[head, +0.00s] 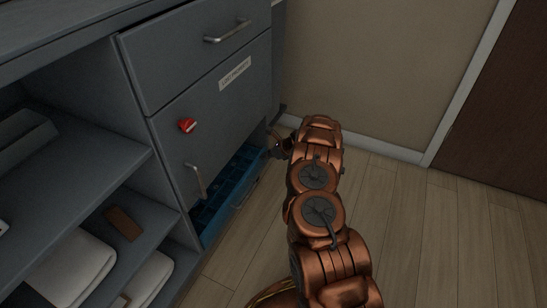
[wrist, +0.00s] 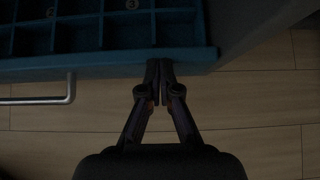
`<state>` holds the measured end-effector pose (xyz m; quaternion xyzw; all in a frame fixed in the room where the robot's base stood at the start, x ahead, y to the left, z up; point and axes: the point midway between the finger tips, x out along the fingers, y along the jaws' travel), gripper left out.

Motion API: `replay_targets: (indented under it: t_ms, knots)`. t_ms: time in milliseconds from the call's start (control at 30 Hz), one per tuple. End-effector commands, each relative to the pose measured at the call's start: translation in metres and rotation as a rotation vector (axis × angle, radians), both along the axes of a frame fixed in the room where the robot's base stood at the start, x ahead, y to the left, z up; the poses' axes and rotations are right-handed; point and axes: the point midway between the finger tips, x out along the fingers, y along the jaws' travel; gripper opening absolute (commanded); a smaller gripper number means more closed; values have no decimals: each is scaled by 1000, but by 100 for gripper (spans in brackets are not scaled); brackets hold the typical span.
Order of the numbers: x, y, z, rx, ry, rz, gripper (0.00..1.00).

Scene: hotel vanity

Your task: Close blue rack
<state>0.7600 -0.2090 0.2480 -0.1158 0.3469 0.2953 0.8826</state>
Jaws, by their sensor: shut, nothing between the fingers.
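The blue rack (head: 208,232) is a low, divided pull-out at the bottom of the grey cabinet, and it stands partly out. In the wrist view its front edge (wrist: 110,65) runs across the top, with open compartments behind it and a metal bar handle (wrist: 45,100) at the left. My gripper (wrist: 160,65) is shut and empty, with its fingertips at the right end of that front edge. I cannot tell whether they touch it. In the head view my gripper (head: 277,146) is small and dark beside the rack's far end, partly hidden by my arm.
Above the rack is a grey cabinet front (head: 225,105) with a red fitting (head: 187,125), a label and a handle. Open shelves with white folded towels (head: 75,270) are at the left. A beige wall (head: 380,70) stands behind. The wooden floor (head: 450,230) is clear at the right.

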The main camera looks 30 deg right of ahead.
Motion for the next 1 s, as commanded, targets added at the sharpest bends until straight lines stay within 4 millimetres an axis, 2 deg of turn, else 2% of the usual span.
replay_targets:
  t_ms: [467, 567, 767, 800, 1000]
  knots:
    - [2, 4, 1, 1, -3, 6, 0]
    - [-4, -3, 1, 1, -3, 5, 0]
    - [-25, -30, 2, 1, -1, -7, 0]
    - [-30, -33, 13, 1, -3, -8, 0]
    - [-51, -45, 41, 1, -3, 1, 0]
